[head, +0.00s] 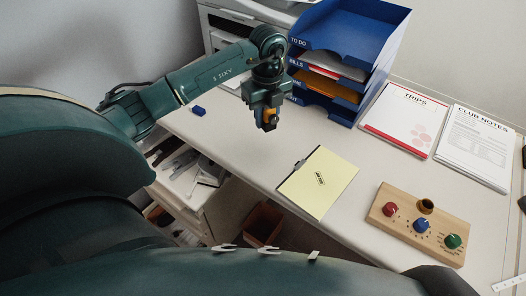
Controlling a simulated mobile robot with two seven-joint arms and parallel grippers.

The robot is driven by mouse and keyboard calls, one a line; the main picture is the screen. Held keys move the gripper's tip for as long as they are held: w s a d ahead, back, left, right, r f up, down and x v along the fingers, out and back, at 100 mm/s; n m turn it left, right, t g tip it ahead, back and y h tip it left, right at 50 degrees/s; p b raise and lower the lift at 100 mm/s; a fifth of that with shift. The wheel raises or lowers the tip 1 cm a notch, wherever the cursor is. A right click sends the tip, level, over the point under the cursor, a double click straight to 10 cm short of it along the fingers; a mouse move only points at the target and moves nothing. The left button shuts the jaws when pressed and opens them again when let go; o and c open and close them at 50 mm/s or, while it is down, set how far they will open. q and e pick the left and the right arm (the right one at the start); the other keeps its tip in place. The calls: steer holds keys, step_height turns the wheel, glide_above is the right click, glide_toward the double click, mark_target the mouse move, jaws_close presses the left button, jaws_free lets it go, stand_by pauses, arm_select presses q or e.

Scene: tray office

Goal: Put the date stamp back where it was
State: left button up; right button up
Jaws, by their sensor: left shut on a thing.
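My left gripper (269,124) is above the desk in front of the blue tray stack, pointing down. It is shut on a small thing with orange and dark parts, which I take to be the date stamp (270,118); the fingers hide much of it. A wooden rack (386,223) lies at the right of the desk. It carries red, blue and green round-topped pieces and a dark round opening or piece at its back. A yellow sheet on a clipboard (313,195) bears a small dark stamped mark. My right gripper is not in view.
A blue tray stack (338,30) stands at the back. Papers titled Trips (402,140) and Club Notes (466,170) lie at the right. A small blue object (199,111) is at the desk's left. An open drawer (190,185) and a brown bin (262,224) are below.

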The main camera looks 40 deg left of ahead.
mark_target(262, 148)
arm_select(q)
steer(key=shift+s+a+f, duration=0.1)
steer(key=shift+a+f, duration=0.05)
steer(key=shift+a, duration=0.45)
step_height(262, 148, down, 9)
steer(key=shift+a+f, duration=0.1)
steer(key=shift+f+b, duration=0.2)
steer(key=shift+b, duration=0.1)
steer(key=o, duration=0.8)
steer(key=shift+r, duration=0.1)
